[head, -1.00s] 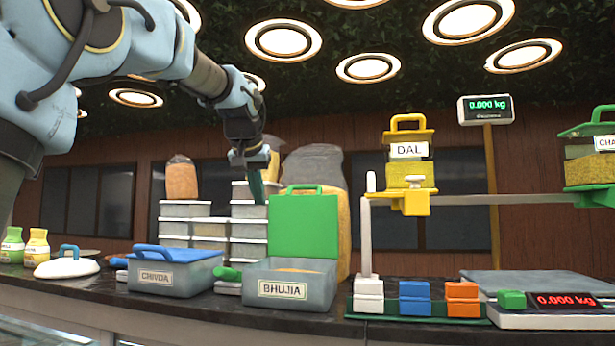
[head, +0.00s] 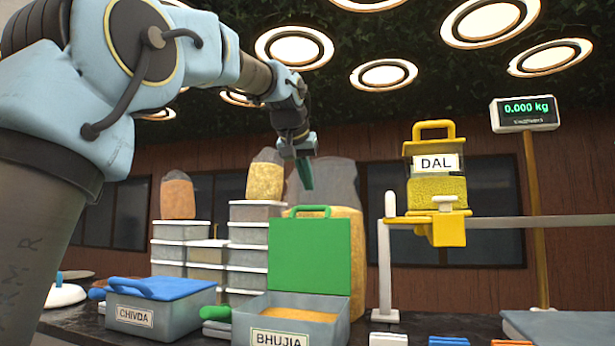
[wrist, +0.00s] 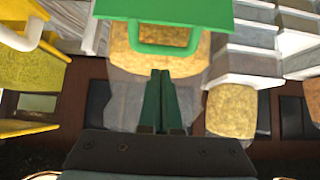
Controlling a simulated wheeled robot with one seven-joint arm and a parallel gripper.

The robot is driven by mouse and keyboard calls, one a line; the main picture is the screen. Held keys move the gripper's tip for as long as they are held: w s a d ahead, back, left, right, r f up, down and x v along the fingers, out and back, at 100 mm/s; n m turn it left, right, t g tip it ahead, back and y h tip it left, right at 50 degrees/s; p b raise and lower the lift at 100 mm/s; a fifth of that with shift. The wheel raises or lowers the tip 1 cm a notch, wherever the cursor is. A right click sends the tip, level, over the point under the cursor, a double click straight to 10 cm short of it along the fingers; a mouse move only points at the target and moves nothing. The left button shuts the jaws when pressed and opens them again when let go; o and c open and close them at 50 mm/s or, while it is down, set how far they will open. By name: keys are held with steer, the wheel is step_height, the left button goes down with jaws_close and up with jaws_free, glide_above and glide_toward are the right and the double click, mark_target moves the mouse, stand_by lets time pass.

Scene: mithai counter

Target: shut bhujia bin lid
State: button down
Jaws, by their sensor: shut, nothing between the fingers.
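The bhujia bin (head: 285,330) is a grey box with a BHUJIA label at the counter's front, with orange-yellow contents inside. Its green lid (head: 310,252) stands upright, open, at the bin's back, with a green handle on its top edge. My gripper (head: 304,175) is above the lid's top edge in the head view, with its green fingers shut and empty. In the wrist view the shut fingers (wrist: 162,78) point toward the green lid handle (wrist: 165,45), with a small gap seeming to show between them. The lid's front face is mostly out of the wrist view.
The chivda bin (head: 160,318) with its blue lid (head: 165,288) shut stands left of the bhujia bin. Stacked grey boxes (head: 248,258) and filled bags stand behind. A yellow dal container (head: 436,190) rests on a balance arm (head: 500,220) at the right.

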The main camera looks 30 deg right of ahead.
steer(key=p+x, duration=0.2)
steer(key=x, duration=0.4)
steer(key=shift+w+d+f, duration=0.2)
steer(key=shift+f, duration=0.1)
